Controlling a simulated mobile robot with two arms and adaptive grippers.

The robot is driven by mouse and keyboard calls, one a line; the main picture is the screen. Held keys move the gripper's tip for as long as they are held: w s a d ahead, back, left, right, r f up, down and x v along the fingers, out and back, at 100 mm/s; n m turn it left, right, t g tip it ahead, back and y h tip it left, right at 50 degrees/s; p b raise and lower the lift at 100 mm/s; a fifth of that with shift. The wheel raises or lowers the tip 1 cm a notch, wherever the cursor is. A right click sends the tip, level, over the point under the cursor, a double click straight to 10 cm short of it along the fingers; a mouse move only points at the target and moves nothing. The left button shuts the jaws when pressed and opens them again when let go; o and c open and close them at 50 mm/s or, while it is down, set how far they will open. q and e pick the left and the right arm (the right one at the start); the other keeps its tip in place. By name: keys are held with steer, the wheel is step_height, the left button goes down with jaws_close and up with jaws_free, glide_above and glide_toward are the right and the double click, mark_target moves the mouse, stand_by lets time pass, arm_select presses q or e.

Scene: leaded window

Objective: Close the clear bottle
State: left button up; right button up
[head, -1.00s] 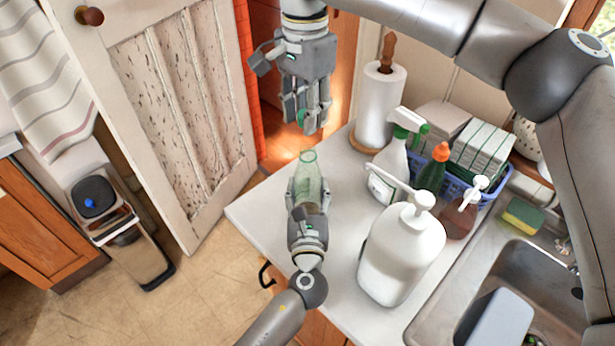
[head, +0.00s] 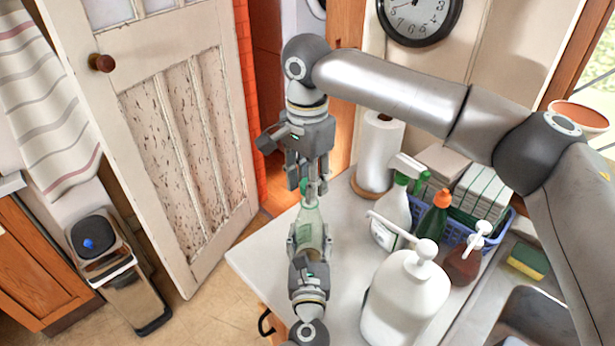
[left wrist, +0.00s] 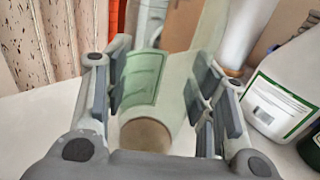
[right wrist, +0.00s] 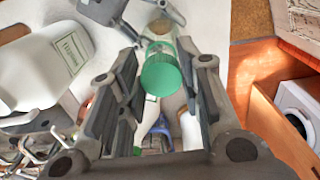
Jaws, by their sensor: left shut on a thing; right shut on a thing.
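The clear bottle (head: 310,219) is greenish and see-through, and stands upright in my left gripper (head: 310,240) over the counter's left part. In the left wrist view the bottle (left wrist: 160,70) sits between the fingers. My right gripper (head: 307,178) points down from above and is shut on a green cap (head: 309,190). The cap is right at the bottle's mouth; I cannot tell whether it is seated or just above it. In the right wrist view the cap (right wrist: 160,74) is between the fingers, with part of the bottle (right wrist: 163,14) beyond it.
A large white pump bottle (head: 404,300), a spray bottle (head: 391,212) and a paper towel roll (head: 379,150) stand to the right on the counter (head: 270,255). A blue basket (head: 497,225) holds more items. A sink (head: 530,315) is at lower right.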

steer(key=shift+f, duration=0.65)
steer(key=shift+f, duration=0.55)
steer(key=m, duration=0.6)
steer(key=shift+w+a+m, duration=0.15)
steer(key=shift+m, duration=0.25)
steer(key=m, duration=0.6)
steer(key=shift+w, duration=0.2)
steer(key=o, duration=0.7)
steer(key=shift+c, duration=0.2)
steer(key=shift+r, duration=0.1)
